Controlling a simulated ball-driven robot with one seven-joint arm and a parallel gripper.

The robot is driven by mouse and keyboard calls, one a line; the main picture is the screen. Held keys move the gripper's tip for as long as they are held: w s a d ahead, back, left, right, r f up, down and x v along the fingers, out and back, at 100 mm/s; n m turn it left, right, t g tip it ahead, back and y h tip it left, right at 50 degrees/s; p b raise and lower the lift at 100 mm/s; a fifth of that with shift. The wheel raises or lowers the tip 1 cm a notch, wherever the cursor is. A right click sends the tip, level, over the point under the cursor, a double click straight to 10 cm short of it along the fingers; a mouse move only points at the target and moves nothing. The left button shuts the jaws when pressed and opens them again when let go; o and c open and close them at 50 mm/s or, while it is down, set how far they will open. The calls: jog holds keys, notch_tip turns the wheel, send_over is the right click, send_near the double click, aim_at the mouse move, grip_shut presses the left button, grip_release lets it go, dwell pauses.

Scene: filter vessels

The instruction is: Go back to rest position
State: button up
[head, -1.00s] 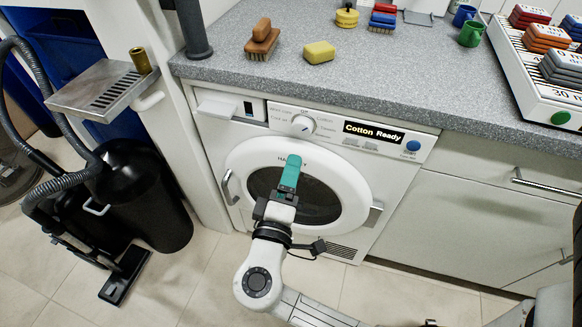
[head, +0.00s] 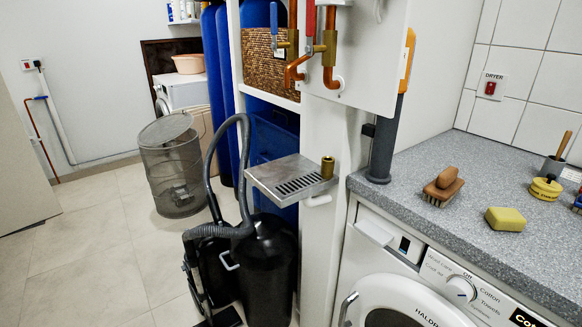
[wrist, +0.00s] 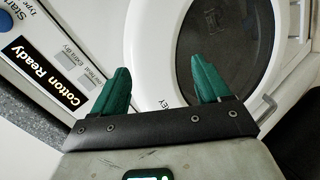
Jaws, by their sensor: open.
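My gripper (wrist: 158,88) shows in the wrist view with its two green fingers spread apart and nothing between them. The gap to the machine is hard to judge. In the head view the machine (head: 400,290) stands at the lower right, partly cut off, and my arm is out of sight there.
A grey counter (head: 430,225) carries a brush (head: 440,190) and a yellow sponge (head: 506,219). A metal drip tray (head: 290,178) juts out above a black vacuum cleaner (head: 265,265). A mesh basket (head: 172,168) stands farther back. Tiled floor (head: 95,250) is clear at left.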

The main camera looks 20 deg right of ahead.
jog(key=s+a+f+g+y, duration=0.2)
jog(key=s+a+f+y, duration=0.7)
jog(key=y, duration=0.3)
notch_tip(320, 180, up, 15)
jog(key=p, duration=1.5)
jog(key=shift+w, duration=0.15)
jog(key=shift+d, duration=0.1)
